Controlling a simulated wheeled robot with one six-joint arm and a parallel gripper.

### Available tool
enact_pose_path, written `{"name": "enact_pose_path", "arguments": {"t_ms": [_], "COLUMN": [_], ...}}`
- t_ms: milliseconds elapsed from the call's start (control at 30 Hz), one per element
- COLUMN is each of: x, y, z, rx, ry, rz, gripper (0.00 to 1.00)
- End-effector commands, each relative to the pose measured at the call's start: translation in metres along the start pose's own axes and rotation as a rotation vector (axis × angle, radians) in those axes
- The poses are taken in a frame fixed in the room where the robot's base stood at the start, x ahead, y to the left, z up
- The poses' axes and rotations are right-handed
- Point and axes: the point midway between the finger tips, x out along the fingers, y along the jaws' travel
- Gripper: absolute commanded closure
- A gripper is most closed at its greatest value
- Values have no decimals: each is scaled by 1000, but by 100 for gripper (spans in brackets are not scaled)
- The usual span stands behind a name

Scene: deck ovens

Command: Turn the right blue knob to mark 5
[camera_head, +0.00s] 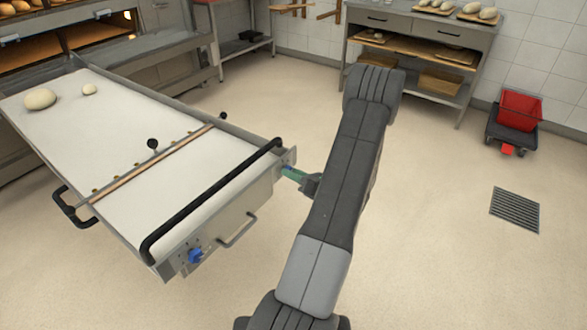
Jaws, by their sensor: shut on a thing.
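A long loader table (150,125) with a pale top stands at the left, its end panel facing me. Near the right corner of that panel is the right blue knob (287,168), mostly hidden by my gripper (291,172). My gripper's greenish fingers are shut on this knob, and my dark arm reaches to it from the right. The left blue knob (195,256) sits clear at the panel's left end with small marks around it. The right knob's marks and pointer are too small and covered to read.
A black bar (205,205) runs above the panel, with a metal handle (237,230) between the knobs. Dough balls (40,98) lie on the far end of the table. A steel bench (410,55) and a red bin (520,110) stand behind.

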Motion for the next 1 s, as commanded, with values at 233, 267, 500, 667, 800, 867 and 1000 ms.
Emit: {"name": "enact_pose_path", "arguments": {"t_ms": [233, 267, 500, 667, 800, 867, 1000], "x": [-1, -1, -1, -1, -1, -1, -1], "y": [1, 1, 1, 0, 0, 0, 0], "z": [1, 1, 1, 0, -1, -1, -1], "rx": [236, 263, 454, 549, 606, 623, 647], "ry": [3, 3, 3, 3, 3, 3, 3], "rz": [-1, -1, -1, -1, -2, -1, -1], "gripper": [90, 90, 90, 90, 90, 90, 90]}}
